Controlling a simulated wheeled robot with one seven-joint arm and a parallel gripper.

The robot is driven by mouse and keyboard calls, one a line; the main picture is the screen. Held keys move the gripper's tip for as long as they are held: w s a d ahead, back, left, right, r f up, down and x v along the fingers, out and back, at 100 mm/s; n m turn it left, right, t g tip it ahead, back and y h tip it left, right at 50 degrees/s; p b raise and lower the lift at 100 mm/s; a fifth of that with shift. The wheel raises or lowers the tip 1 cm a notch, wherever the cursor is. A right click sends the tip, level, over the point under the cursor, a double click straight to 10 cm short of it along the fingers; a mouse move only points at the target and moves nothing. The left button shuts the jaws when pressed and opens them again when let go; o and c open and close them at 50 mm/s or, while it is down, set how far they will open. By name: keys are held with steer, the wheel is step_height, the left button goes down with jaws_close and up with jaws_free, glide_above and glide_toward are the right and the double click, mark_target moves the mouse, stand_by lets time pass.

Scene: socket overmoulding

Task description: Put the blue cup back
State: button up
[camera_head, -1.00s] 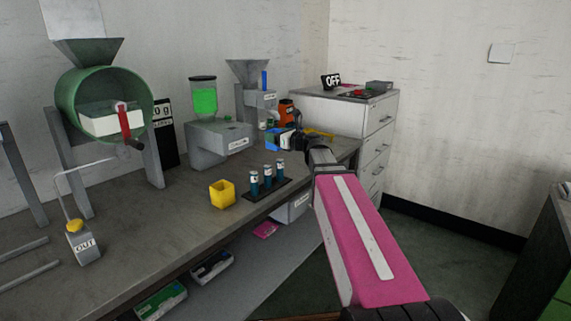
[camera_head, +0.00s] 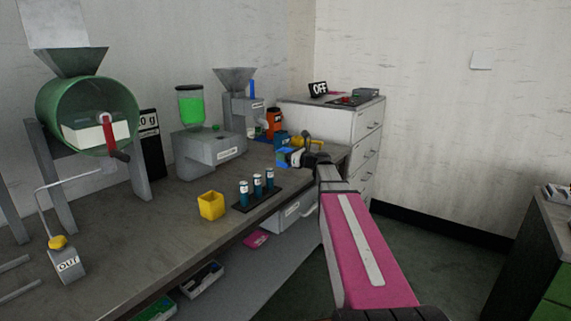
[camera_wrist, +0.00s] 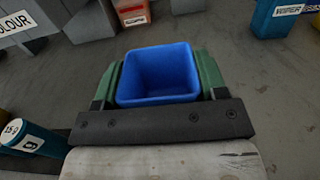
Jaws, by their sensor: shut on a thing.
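The blue cup (camera_wrist: 158,74) is a square, open-topped cup, and it looks empty inside. My gripper (camera_wrist: 160,82) is shut on it, with a green finger pad on each side of the cup in the wrist view. In the head view the blue cup (camera_head: 284,157) shows at the end of my arm, over the right part of the bench, and my gripper (camera_head: 292,156) partly hides it. Whether the cup touches the bench is hard to tell.
A yellow cup (camera_head: 211,206) and a rack of dark vials (camera_head: 257,187) stand near the bench's front edge. A dispenser with green contents (camera_head: 191,105) and a grey hopper machine (camera_head: 240,100) stand behind. An orange container (camera_head: 274,122) is near the drawer cabinet (camera_head: 330,130).

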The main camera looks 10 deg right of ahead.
steer(key=shift+f, duration=1.9)
steer(key=o, duration=1)
steer(key=shift+f, duration=0.15)
steer(key=shift+c, duration=0.2)
steer(key=shift+s+d, duration=0.2)
steer(key=shift+s, duration=0.05)
steer(key=v, duration=1.1)
steer(key=shift+s+d, duration=0.15)
